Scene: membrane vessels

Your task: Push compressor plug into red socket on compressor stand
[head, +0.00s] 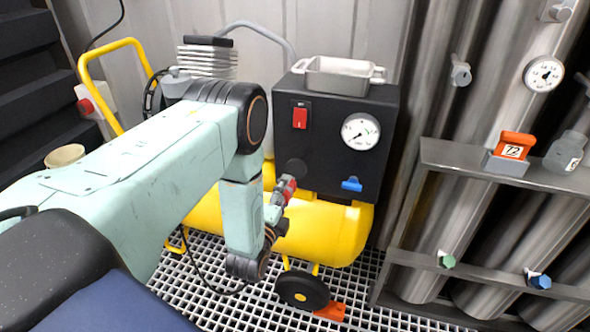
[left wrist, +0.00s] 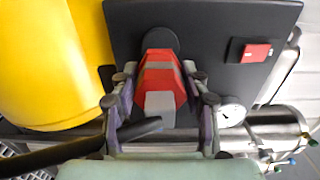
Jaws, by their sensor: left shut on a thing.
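The red and grey plug (head: 285,190) is held between the fingers of my left gripper (head: 272,218). In the left wrist view the plug (left wrist: 162,82) sits between both fingers (left wrist: 160,100), its far end toward a dark round fitting (left wrist: 160,40) on the black box. The fitting (head: 296,168) shows in the head view on the lower left of the box's front. I cannot tell whether the plug touches or enters it. A black cable (left wrist: 85,143) runs to the plug's near end. A small red part (head: 85,105) on a white block sits by the yellow handle. My right gripper is not in view.
The black box (head: 335,150) carries a red switch (head: 300,117), gauge (head: 361,131) and blue tap (head: 351,184). A metal tray (head: 338,68) lies on top. The yellow tank (head: 330,232) stands below. A metal rack (head: 430,200) is at right, with grating floor (head: 215,300) below.

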